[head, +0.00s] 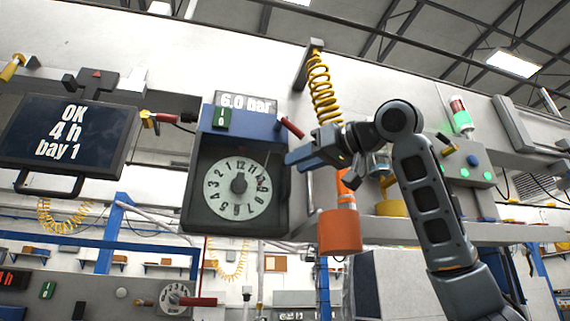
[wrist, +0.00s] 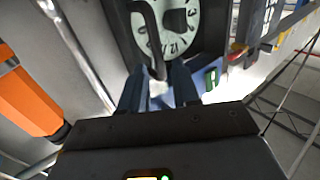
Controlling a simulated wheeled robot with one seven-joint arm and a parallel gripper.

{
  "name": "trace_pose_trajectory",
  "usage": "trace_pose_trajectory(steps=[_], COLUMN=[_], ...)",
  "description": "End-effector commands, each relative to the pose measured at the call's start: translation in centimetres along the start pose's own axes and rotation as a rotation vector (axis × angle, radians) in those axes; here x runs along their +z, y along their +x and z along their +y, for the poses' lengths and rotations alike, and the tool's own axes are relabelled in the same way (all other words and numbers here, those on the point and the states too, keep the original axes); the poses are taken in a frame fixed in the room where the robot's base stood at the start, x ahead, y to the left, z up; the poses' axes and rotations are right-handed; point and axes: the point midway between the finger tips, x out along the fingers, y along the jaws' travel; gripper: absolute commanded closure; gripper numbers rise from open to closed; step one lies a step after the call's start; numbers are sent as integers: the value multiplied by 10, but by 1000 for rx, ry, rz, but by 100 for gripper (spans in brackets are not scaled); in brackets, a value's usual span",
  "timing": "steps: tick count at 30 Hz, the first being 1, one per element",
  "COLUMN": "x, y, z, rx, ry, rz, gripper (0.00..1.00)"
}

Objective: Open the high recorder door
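The high recorder (head: 236,122) is a blue-topped box on the wall with a "6.0 bar" sign above it. Its dark-framed door (head: 197,215) with a white round dial (head: 237,187) looks shut. In the wrist view the dial (wrist: 180,38) shows at the top, with a dark curved handle bar (wrist: 152,40) in front of it. My gripper (head: 288,160) is at the right edge of the recorder in the head view. In the wrist view its two blue fingers (wrist: 158,80) are apart, with the handle's near end showing between their tips. Contact cannot be told.
A red lever (head: 292,127) sticks out at the recorder's upper right. A yellow coiled hose (head: 322,88) hangs down close to my gripper, with an orange cylinder (head: 340,232) below. A screen (head: 68,134) stands at left. A lower recorder dial (head: 174,297) is at the bottom.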

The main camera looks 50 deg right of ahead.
Motion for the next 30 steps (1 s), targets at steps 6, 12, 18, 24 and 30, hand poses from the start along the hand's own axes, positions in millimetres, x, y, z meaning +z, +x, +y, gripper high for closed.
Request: trace_pose_trajectory(steps=[6,12,18,24,30], x=[-1,0,0,0,0], y=[30,41,41,41,41], z=[0,0,0,0,0], rx=[0,1,0,0,0], ry=[1,0,0,0,0], rz=[-1,0,1,1,1], gripper=[69,69,69,86,100])
